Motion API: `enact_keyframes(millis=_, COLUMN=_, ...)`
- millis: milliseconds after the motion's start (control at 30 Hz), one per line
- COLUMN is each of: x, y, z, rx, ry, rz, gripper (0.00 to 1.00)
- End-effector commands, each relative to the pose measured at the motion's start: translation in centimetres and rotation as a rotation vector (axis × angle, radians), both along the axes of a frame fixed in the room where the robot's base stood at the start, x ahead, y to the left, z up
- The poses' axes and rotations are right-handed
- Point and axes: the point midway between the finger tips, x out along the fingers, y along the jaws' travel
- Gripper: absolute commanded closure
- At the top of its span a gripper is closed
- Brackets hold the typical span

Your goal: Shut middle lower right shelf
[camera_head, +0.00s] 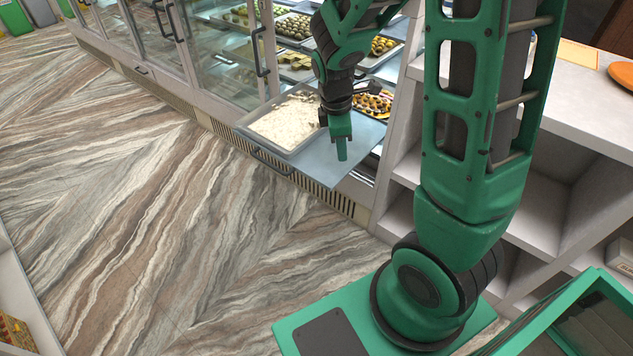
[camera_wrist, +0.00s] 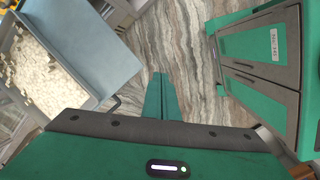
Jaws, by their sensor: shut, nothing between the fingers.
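The pulled-out lower shelf (camera_head: 340,178) is a grey-blue sliding panel that sticks out from the display counter over the floor. A black bar handle (camera_head: 270,163) is on its front edge. A metal tray of pale sweets (camera_head: 287,122) sits on its left part. The shelf also shows at the left of the wrist view (camera_wrist: 100,50), with the tray (camera_wrist: 40,72) on it. My gripper (camera_head: 342,155) is shut and empty, pointing down, and overlaps the shelf's bare right part in the head view. In the wrist view my gripper (camera_wrist: 160,92) appears beside the shelf, above the floor.
Glass-fronted counter doors (camera_head: 220,55) with black handles run to the left. Trays of sweets (camera_head: 375,103) stand inside the open bay. A white shelf unit (camera_head: 535,215) stands at the right, close to my arm. The patterned floor (camera_head: 150,200) in front is clear.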

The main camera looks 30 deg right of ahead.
Motion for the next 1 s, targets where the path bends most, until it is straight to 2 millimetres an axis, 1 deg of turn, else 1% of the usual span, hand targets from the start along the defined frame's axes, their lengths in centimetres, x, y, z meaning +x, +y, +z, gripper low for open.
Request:
enact_keyframes(millis=33, x=1.1, y=1.0, z=-1.6, rx=-0.014, ry=0.020, rz=0.113, gripper=1.00)
enact_keyframes(millis=100, x=2.6, y=2.3, z=-3.6, rx=-0.032, ry=0.039, rz=0.275, gripper=1.00)
enact_keyframes(millis=200, x=4.4, y=4.2, z=-6.2, rx=-0.057, ry=0.064, rz=0.486, gripper=1.00)
enact_keyframes(millis=300, x=5.7, y=5.8, z=-8.4, rx=-0.078, ry=0.086, rz=0.656, gripper=1.00)
enact_keyframes(millis=400, x=6.5, y=6.9, z=-9.9, rx=-0.093, ry=0.098, rz=0.773, gripper=1.00)
enact_keyframes(millis=533, x=6.9, y=7.5, z=-10.9, rx=-0.103, ry=0.107, rz=0.845, gripper=1.00)
enact_keyframes(millis=667, x=7.0, y=7.4, z=-11.7, rx=-0.104, ry=0.110, rz=0.854, gripper=1.00)
enact_keyframes(millis=733, x=7.0, y=7.2, z=-12.4, rx=-0.104, ry=0.110, rz=0.853, gripper=1.00)
enact_keyframes(millis=1000, x=7.4, y=6.2, z=-16.6, rx=-0.103, ry=0.111, rz=0.851, gripper=1.00)
